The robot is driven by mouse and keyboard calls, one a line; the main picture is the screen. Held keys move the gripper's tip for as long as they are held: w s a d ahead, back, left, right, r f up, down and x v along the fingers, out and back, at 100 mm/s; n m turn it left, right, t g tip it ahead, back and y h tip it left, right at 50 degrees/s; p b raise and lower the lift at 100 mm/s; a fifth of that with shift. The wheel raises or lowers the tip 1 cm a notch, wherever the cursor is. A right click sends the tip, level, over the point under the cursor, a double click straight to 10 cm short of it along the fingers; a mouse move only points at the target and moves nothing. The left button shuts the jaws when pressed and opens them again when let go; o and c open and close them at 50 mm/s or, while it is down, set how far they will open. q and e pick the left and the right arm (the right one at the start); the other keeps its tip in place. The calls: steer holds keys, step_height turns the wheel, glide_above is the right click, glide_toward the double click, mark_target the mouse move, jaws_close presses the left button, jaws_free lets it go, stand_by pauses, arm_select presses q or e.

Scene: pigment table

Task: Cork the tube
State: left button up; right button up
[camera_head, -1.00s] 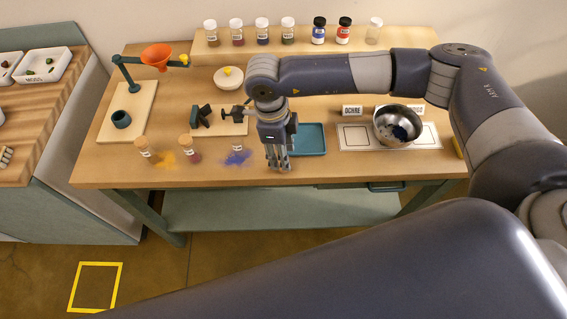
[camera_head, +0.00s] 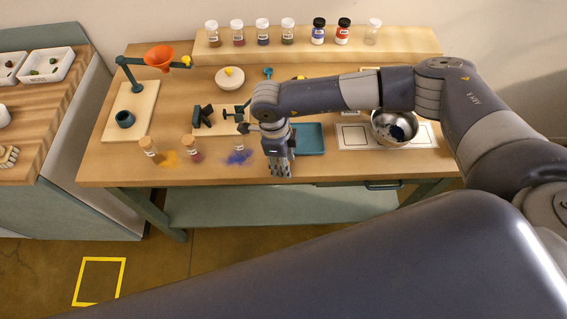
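Two corked tubes, one with yellow-orange powder beside it (camera_head: 149,147) and one with dark red powder beside it (camera_head: 190,147), stand near the table's front edge. To their right is a tube without a visible cork (camera_head: 239,146), with spilled blue powder (camera_head: 238,158) around it. My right gripper (camera_head: 280,171) points down near the front edge, right of the blue powder and apart from it. Its fingers look close together, but I cannot tell whether they hold something. No loose cork is clearly visible. My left gripper is not in view.
A dark clamp (camera_head: 203,117) sits on a board behind the tubes. A teal tray (camera_head: 308,139) lies just right of my gripper, then a metal bowl (camera_head: 394,127) on a white mat.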

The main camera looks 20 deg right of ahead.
steer(key=shift+c, duration=0.6)
steer(key=c, duration=0.3)
steer(key=shift+c, duration=0.2)
steer(key=shift+r, duration=0.1)
steer(key=shift+r+b, duration=0.55)
steer(key=shift+s+a+r+b, duration=0.1)
steer(key=shift+s+r+b, duration=0.2)
steer(key=shift+r+b, duration=0.15)
steer(key=shift+s+r+b, duration=0.25)
steer(key=shift+r+b, duration=0.05)
steer(key=shift+r, duration=0.2)
steer(key=s+a+r+b, duration=0.1)
steer(key=s+a+b, duration=0.2)
steer(key=s, duration=1.1)
steer(key=shift+s+r+b, duration=0.35)
steer(key=shift+r+b, duration=0.05)
steer(key=shift+b, duration=0.55)
